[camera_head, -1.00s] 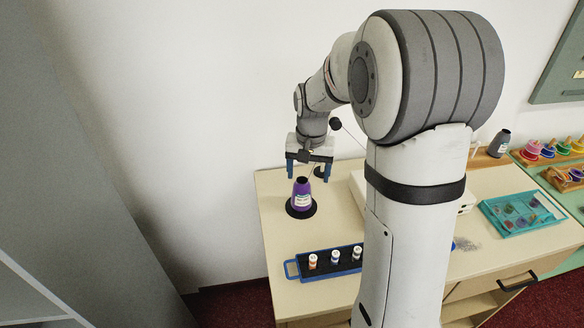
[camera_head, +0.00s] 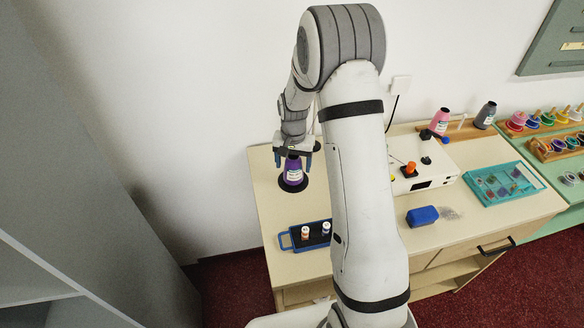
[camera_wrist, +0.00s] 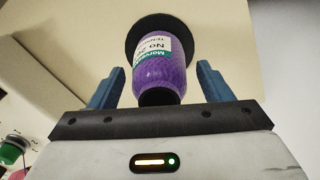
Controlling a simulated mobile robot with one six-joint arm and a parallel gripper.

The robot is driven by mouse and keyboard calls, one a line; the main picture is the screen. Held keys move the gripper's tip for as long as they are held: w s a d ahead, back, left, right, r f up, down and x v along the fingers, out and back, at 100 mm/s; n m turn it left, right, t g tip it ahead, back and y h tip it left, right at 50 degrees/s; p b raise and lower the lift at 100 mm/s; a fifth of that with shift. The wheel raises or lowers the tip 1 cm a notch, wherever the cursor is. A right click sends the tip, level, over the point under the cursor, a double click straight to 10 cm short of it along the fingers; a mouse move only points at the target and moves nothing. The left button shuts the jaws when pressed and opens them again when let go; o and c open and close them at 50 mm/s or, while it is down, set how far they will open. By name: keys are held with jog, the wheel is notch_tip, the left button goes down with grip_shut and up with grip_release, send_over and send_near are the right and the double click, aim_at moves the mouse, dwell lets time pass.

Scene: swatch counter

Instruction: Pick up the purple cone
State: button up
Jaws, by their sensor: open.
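The purple cone (camera_head: 293,171) is a thread cone with a white and green label. It stands upright on a round black base (camera_head: 293,185) at the left part of the counter. My gripper (camera_head: 293,158) is open, with its blue fingers at the cone's upper part. In the wrist view the purple cone (camera_wrist: 158,68) lies between the two fingers of my gripper (camera_wrist: 160,92), with a gap on each side. Its dark top is nearest the palm and partly hidden by it.
A blue-edged black tray (camera_head: 290,240) with small spools is in front, partly hidden by my arm. A white box (camera_head: 440,172), blue block (camera_head: 422,216), teal tray (camera_head: 475,182), and pink (camera_head: 440,122) and grey (camera_head: 486,115) cones are to the right. Bare counter (camera_head: 270,210) surrounds the base.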

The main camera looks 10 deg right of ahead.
jog(key=shift+f, duration=0.1)
jog(key=c, duration=1.1)
